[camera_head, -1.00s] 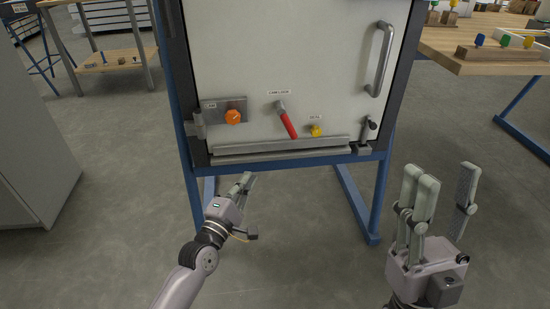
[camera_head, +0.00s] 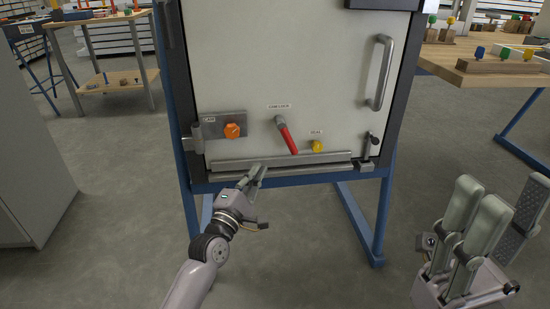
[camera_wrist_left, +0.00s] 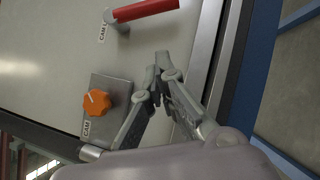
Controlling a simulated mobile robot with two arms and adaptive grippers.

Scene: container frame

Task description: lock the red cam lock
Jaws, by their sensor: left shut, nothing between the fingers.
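The red cam lock handle (camera_head: 287,136) hangs from a grey pivot on the white door, tilted down and to the right under a CAM LOCK label. My left gripper (camera_head: 258,170) is shut and empty, in front of the door's lower ledge, below and left of the red handle. In the left wrist view its fingertips (camera_wrist_left: 161,60) meet, apart from the handle. My right gripper (camera_head: 500,205) is open and empty at the lower right, away from the door.
An orange knob (camera_head: 232,131) on a grey plate sits left of the handle. A yellow knob (camera_head: 317,146) is to its right. A grey ledge (camera_head: 290,160) runs below. A bar handle (camera_head: 382,72) and a small latch (camera_head: 368,148) stick out at right. A wooden table (camera_head: 470,76) stands beyond.

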